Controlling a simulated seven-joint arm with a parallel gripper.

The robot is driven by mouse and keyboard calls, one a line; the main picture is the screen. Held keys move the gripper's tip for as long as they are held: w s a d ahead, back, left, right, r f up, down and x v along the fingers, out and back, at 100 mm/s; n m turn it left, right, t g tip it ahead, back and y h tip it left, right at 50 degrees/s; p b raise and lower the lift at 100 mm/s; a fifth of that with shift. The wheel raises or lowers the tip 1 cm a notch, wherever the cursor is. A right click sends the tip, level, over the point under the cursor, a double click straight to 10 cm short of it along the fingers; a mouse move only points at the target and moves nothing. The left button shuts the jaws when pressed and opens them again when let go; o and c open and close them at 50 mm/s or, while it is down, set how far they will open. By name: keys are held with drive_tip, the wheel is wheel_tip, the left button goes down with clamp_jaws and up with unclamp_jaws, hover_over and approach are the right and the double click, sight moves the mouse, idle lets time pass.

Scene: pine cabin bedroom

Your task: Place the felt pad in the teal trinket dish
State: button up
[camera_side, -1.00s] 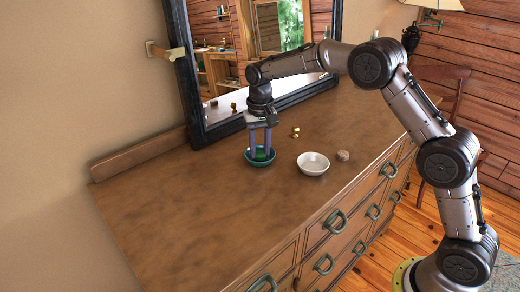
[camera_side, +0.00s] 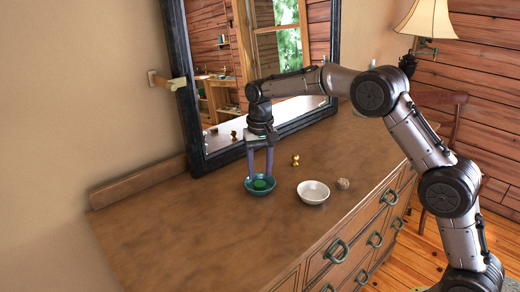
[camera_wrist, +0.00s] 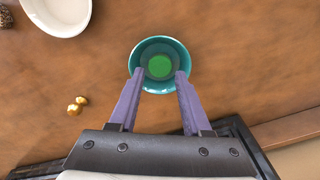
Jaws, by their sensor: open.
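The teal trinket dish (camera_side: 260,191) stands on the dresser top, left of a white bowl. The green round felt pad (camera_side: 261,184) lies inside it. In the wrist view the pad (camera_wrist: 159,67) rests near the middle of the teal dish (camera_wrist: 161,41), apart from both fingers. My gripper (camera_side: 260,176) is open and empty above the dish, pointing down. In the wrist view its two purple fingers (camera_wrist: 158,76) are spread, with their tips over the dish's near rim.
A dark-framed mirror (camera_side: 187,97) stands behind my gripper. The dresser top at left is clear.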

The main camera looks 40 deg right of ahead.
sight(260, 184)
wheel_tip(260, 184, up, 9)
idle(0.3)
drive_tip(key=s+r+n+t, duration=0.15)
drive_tip(key=s+r, duration=0.25)
drive_tip(key=s, duration=0.5)
drive_tip(key=s+r+n+t, duration=0.15)
drive_tip(key=s+r, duration=0.25)
drive_tip(key=s, duration=0.6)
drive_tip(key=s+f+n+t, duration=0.1)
drive_tip(key=s+f, duration=0.3)
drive_tip(key=s, duration=0.4)
drive_tip(key=s+f+n+t, duration=0.1)
drive_tip(key=s+f, duration=0.3)
drive_tip(key=s, duration=0.5)
drive_tip(key=shift+d+t, duration=0.3)
